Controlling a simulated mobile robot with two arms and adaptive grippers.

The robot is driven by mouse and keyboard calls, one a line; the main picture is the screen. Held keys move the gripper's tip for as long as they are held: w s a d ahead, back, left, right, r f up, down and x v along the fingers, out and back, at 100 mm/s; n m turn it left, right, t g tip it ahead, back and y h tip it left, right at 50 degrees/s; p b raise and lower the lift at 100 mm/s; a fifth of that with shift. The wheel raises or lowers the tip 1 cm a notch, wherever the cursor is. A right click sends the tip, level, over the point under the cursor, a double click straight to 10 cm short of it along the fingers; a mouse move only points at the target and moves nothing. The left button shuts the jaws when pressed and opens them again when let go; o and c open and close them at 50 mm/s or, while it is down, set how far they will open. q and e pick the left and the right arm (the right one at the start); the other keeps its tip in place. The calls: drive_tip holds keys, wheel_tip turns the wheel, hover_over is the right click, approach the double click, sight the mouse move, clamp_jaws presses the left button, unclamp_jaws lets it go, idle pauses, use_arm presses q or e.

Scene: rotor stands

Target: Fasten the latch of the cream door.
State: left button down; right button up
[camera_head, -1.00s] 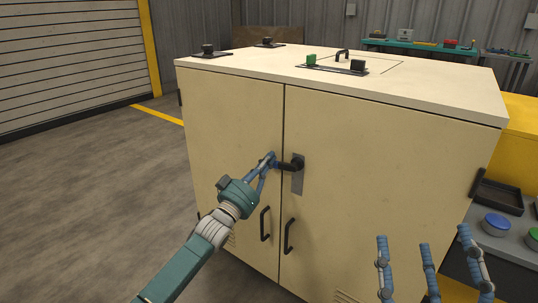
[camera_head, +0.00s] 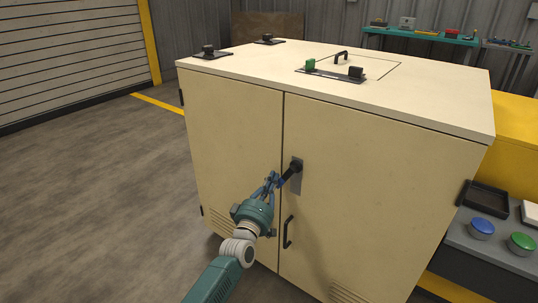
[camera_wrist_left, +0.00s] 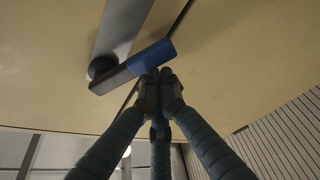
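The cream door (camera_head: 370,180) is the right one of two on a cream cabinet and looks flush with the left door (camera_head: 235,130). Its latch is a dark lever (camera_head: 291,171) on a grey plate (camera_head: 296,183) near the seam, tilted down and left. In the left wrist view the lever (camera_wrist_left: 115,78) has a blue end (camera_wrist_left: 152,57). My left gripper (camera_head: 272,182) is at that end. Its fingertips (camera_wrist_left: 159,77) are drawn together against the blue end's edge, apparently touching it, not clearly around it. My right gripper is out of view.
A black pull handle (camera_head: 288,232) stands out below the latch, close to my left gripper. A grey bench with a blue button (camera_head: 482,227), a green button (camera_head: 522,242) and a black tray (camera_head: 487,198) is at the right. Open floor (camera_head: 90,200) lies to the left.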

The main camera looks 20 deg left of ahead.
sight(281, 185)
use_arm(q)
drive_tip(key=shift+s+d+f+n+p, duration=0.15)
drive_tip(key=shift+d+n+p, duration=0.15)
drive_tip(key=shift+n, duration=0.2)
drive_tip(key=n+p, duration=0.1)
drive_tip(key=d+f+n+g+p, duration=0.1)
drive_tip(key=n, duration=0.1)
drive_tip(key=d+n+p, duration=0.1)
drive_tip(key=n, duration=0.1)
drive_tip(key=shift+s+d+f+g+y+p, duration=0.1)
drive_tip(key=shift+s+f+g+y+p, duration=0.2)
drive_tip(key=shift+s+f+g, duration=0.1)
drive_tip(key=shift+d+f, duration=0.1)
drive_tip(key=shift+d, duration=0.05)
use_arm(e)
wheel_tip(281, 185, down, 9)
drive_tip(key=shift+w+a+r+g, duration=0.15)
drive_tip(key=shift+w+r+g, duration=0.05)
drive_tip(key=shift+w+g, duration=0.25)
